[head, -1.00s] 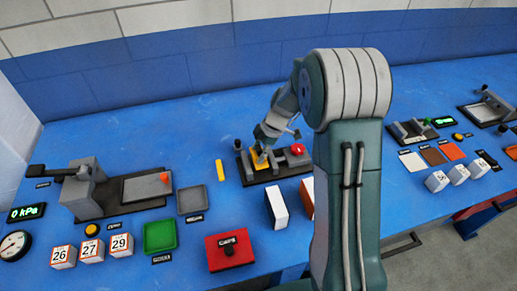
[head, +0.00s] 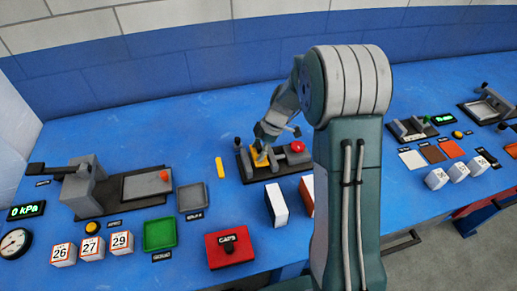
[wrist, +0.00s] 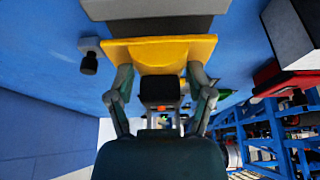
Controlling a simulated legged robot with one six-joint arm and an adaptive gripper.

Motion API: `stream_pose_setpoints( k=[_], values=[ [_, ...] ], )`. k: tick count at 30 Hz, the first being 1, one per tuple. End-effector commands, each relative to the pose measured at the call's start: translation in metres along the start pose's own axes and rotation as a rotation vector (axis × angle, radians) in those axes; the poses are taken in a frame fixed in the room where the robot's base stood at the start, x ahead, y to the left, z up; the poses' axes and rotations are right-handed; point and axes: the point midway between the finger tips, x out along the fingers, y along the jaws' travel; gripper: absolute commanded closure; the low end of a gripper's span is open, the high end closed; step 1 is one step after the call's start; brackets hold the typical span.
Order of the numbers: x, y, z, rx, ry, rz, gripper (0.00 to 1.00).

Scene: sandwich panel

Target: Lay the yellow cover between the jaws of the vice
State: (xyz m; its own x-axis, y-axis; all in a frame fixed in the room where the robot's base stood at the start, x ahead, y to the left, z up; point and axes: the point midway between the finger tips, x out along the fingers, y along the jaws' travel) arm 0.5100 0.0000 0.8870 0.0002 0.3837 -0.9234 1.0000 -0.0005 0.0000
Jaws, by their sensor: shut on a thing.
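The yellow cover (wrist: 160,52) spans the wrist view as a flat plate, with my gripper (wrist: 160,74) shut on it. In the head view the yellow cover (head: 260,159) is partly hidden by my gripper (head: 262,148), low over the vice. The vice (head: 298,157) has grey jaws on a dark base. Its grey and dark blocks (wrist: 155,27) show just beyond the cover in the wrist view. I cannot tell whether the cover touches the jaws or rests on the base.
A red button (head: 298,147) sits at the vice's right end. A thin yellow strip (head: 220,167) lies to its left. White-sided blocks (head: 277,208) stand in front, near a red box (head: 229,250). A press-like fixture (head: 84,186) stands at left. Blue tabletop is clear behind the vice.

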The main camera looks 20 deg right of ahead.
Motion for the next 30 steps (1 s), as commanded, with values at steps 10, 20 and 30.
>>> stream_pose_setpoints(
  k=[10, 20, 30],
  values=[
    [0.009, 0.000, 0.004, 0.000, 0.000, -0.001, 0.86],
    [0.015, 0.000, 0.006, 0.000, 0.000, 0.000, 0.86],
    [0.015, 0.000, 0.006, 0.000, 0.000, 0.000, 0.86]
  ],
)
